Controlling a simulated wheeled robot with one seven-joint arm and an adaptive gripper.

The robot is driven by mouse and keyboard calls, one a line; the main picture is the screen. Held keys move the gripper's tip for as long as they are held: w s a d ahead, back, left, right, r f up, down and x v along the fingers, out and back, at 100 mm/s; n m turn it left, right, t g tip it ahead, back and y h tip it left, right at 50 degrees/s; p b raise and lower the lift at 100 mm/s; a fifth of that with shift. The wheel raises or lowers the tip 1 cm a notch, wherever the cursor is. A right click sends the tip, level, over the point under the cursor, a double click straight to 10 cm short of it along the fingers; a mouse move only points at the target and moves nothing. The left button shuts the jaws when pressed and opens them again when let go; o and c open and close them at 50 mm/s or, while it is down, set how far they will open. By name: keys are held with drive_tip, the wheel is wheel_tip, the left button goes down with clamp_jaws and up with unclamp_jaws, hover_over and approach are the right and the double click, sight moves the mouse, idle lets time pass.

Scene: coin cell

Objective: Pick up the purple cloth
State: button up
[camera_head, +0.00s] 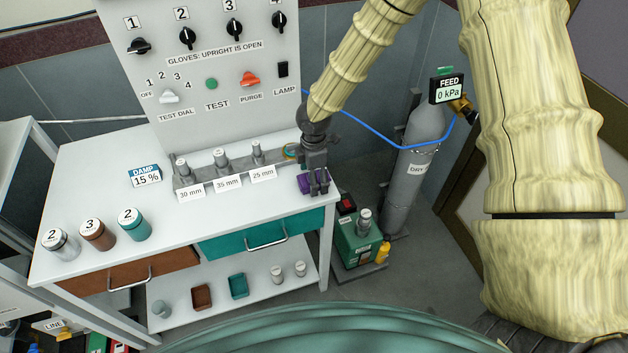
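The purple cloth (304,184) lies at the right end of the white bench top, near its right edge. My gripper (318,188) points down at the cloth, with its dark fingers in front of part of it. The fingertips are at the height of the cloth in the picture. They are too small and dark to tell whether they are spread, closed or touching the cloth.
A rack (215,172) with several metal posts stands left of the cloth, and a roll of tape (291,152) lies behind it. The control panel (205,65) rises at the back. A grey gas cylinder (412,170) and blue hose (375,138) are to the right.

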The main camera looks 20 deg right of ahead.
drive_tip(key=c, duration=0.6)
drive_tip(key=shift+r, duration=0.1)
drive_tip(key=shift+r+b, duration=0.4)
drive_tip(key=shift+r, duration=0.15)
drive_tip(key=shift+r+b, duration=0.4)
drive_tip(key=shift+r, duration=0.55)
drive_tip(key=s+a+r+b, duration=0.1)
drive_tip(key=s+a+b, duration=0.1)
drive_tip(key=s, duration=0.5)
drive_tip(key=s+a+b, duration=0.3)
drive_tip(key=s, duration=0.5)
drive_tip(key=shift+a+r, duration=0.2)
drive_tip(key=shift+r, duration=0.2)
drive_tip(key=shift+c, duration=0.3)
